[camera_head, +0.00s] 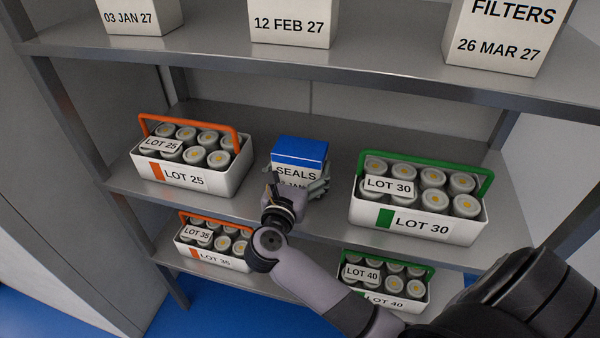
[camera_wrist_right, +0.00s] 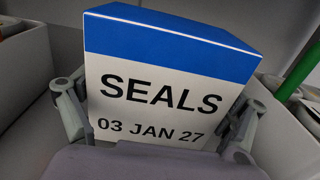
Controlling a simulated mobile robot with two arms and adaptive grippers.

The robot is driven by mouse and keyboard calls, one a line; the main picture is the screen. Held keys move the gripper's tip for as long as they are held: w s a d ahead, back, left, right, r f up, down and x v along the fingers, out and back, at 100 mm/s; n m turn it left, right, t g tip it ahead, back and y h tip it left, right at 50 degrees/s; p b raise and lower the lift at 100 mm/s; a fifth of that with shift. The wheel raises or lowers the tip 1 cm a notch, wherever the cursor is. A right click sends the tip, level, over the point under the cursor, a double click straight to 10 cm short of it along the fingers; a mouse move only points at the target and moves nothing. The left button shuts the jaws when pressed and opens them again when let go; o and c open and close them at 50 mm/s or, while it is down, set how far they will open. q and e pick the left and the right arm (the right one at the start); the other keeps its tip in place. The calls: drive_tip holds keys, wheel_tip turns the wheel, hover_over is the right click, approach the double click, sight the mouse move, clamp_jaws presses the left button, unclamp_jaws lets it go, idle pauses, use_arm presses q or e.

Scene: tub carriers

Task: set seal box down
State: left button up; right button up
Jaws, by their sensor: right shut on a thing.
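The seal box (camera_head: 299,152) is white with a blue top and reads SEALS. In the head view it is at the middle shelf, between the LOT 25 carrier and the LOT 30 carrier. My right gripper (camera_head: 299,190) is shut on its lower sides. In the right wrist view the box (camera_wrist_right: 165,85) stands upright between the two fingers of the gripper (camera_wrist_right: 160,130), its label reading SEALS 03 JAN 27. I cannot tell whether its base touches the shelf, as my gripper hides it. My left gripper is out of view.
The LOT 25 carrier (camera_head: 204,178) with an orange handle stands left on the middle shelf (camera_head: 330,215). The LOT 30 carrier (camera_head: 420,224) with a green handle stands right. LOT 35 (camera_head: 212,257) and LOT 40 (camera_head: 385,298) carriers stand below. An upper shelf edge (camera_head: 300,73) overhangs.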

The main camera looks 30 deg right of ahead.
drive_tip(key=shift+f, duration=0.85)
drive_tip(key=shift+f, duration=0.2)
drive_tip(key=o, duration=1.2)
drive_tip(key=shift+c, duration=0.2)
drive_tip(key=shift+r, duration=0.15)
